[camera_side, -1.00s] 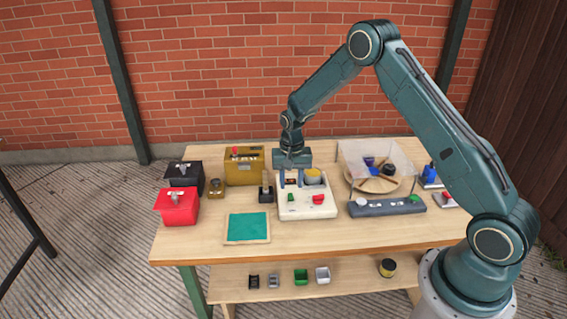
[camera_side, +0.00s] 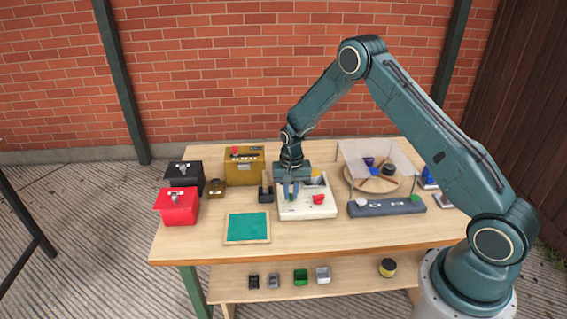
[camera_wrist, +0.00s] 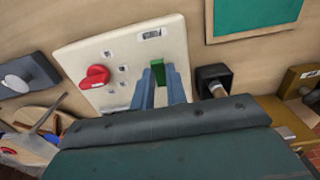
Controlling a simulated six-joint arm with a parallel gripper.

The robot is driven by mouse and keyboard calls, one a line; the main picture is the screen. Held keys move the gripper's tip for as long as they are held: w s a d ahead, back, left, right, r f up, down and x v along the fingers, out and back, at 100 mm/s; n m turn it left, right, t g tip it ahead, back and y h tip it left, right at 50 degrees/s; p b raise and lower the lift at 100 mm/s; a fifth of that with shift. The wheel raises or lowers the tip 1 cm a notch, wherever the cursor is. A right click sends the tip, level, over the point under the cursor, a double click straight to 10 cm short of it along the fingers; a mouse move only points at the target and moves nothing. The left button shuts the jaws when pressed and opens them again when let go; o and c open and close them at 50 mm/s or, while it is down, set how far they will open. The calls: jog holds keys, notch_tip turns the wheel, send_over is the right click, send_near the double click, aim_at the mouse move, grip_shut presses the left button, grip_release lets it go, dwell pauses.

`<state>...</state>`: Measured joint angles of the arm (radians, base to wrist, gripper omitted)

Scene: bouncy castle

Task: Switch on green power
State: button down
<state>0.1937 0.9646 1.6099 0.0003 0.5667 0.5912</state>
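The white control panel (camera_side: 311,210) lies on the workbench, with a green switch and a red knob (camera_side: 318,199) on its face. My gripper (camera_side: 291,195) is lowered over the panel's left part, pointing down. In the wrist view the green switch (camera_wrist: 157,74) stands between my two fingertips (camera_wrist: 159,84), with a finger close against each side. The fingers look closed on it. The red knob (camera_wrist: 95,77) is to their left. The fingers hide part of the green switch, and its exact position cannot be told.
A black lever box (camera_side: 266,193) stands close left of the panel. A teal board (camera_side: 247,227) lies front left. A grey bar with buttons (camera_side: 387,206) and a clear cover (camera_side: 375,157) are to the right. Red (camera_side: 177,206) and black (camera_side: 183,174) boxes stand far left.

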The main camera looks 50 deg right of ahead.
jog(key=shift+a, duration=0.1)
jog(key=shift+s+a+f+t+h, duration=0.1)
jog(key=shift+s+t+h, duration=0.05)
jog(key=shift+t+h, duration=0.3)
jog(key=shift+s+a+t+h, duration=0.1)
jog(key=shift+s+t+h, duration=0.05)
jog(key=shift+t+h, duration=0.3)
jog(key=shift+s+a+f+t+h, duration=0.1)
jog(key=shift+s+a+t+h, duration=0.05)
jog(key=shift+t+h, duration=0.35)
jog(key=shift+s+a+f+t+h, duration=0.1)
jog(key=shift+t+h, duration=0.4)
jog(key=c, duration=1.4)
grip_release()
jog(key=shift+r, duration=0.2)
